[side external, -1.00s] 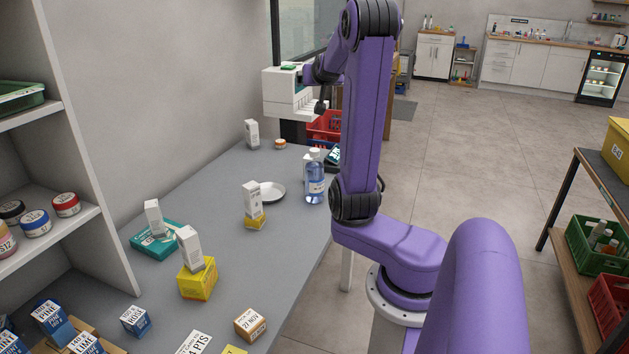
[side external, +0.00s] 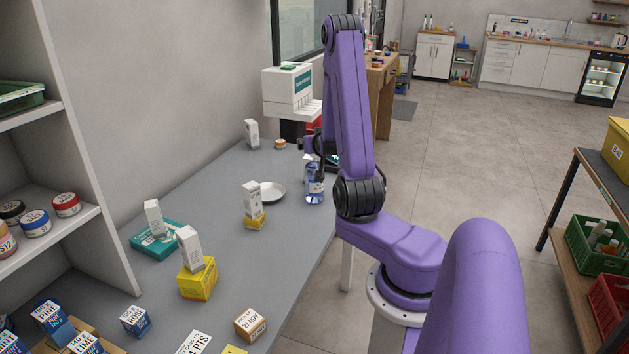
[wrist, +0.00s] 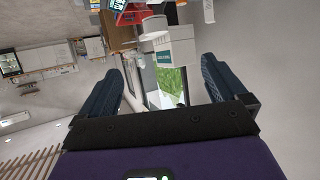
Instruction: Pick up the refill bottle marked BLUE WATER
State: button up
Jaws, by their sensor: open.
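A clear bottle of blue liquid (side external: 315,190) stands upright near the right edge of the grey counter, left of my arm. Its label is too small to read, and its top is partly covered by dark gripper parts. Something pale shows just behind it, perhaps a second bottle. My gripper (side external: 318,146) is at or just above the bottle's top in the side view; whether it touches is not clear. In the wrist view my gripper (wrist: 160,65) has its two dark fingers wide apart with nothing between them. The bottle is not recognisable in the wrist view.
A white dish (side external: 270,192) lies left of the bottle. A white carton on a yellow box (side external: 255,221) stands nearer. A white dispenser (side external: 289,92) stands at the counter's far end; it also shows in the wrist view (wrist: 170,55). Mid-counter between the boxes is clear.

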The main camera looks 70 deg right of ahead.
aim_at(315, 160)
notch_tip(315, 160, down, 6)
jog(key=shift+w+d+f, duration=0.1)
jog(key=shift+f, duration=3.35)
jog(key=shift+x, duration=3.7)
jog(key=shift+f, duration=0.1)
jog(key=c, duration=1.5)
